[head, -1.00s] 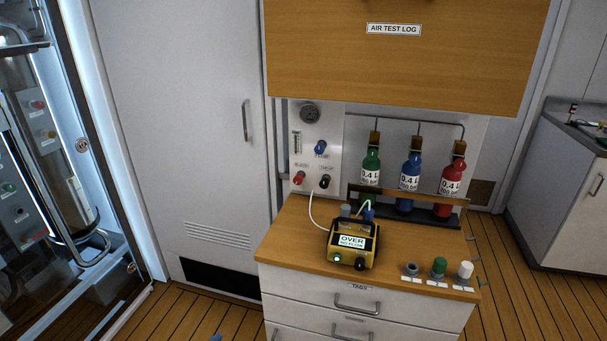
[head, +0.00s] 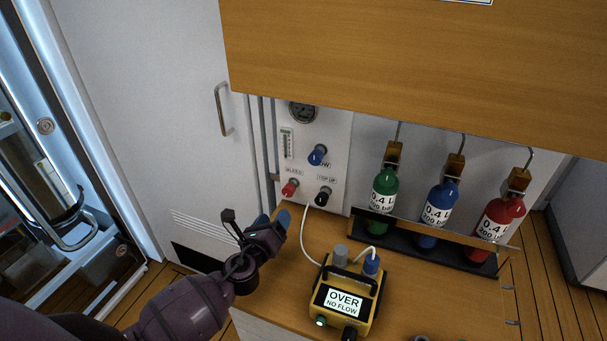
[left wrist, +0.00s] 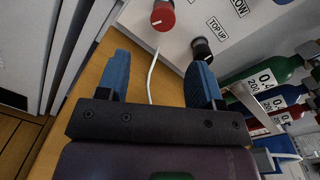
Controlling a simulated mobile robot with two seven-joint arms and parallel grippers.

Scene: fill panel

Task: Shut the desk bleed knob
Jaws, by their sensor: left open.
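The red bleed knob (head: 290,188) sits low on the left of the white wall panel (head: 340,135), under a label that reads as bleed. In the left wrist view the red knob (left wrist: 163,16) is at the top, with a white mark on its face. My left gripper (head: 273,221) is open and empty, over the desk's left edge, below and left of the knob. In the left wrist view its two blue fingers (left wrist: 160,65) are spread, and the knob lies beyond them, apart from both. My right gripper is not in view.
A black top-up knob (head: 323,197) is right of the red knob, and a blue knob (head: 317,155) is above. A white hose (head: 307,240) runs to the yellow analyser (head: 343,305), which reads "OVER NO FLOW". Green, blue and red bottles (head: 438,215) stand at right.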

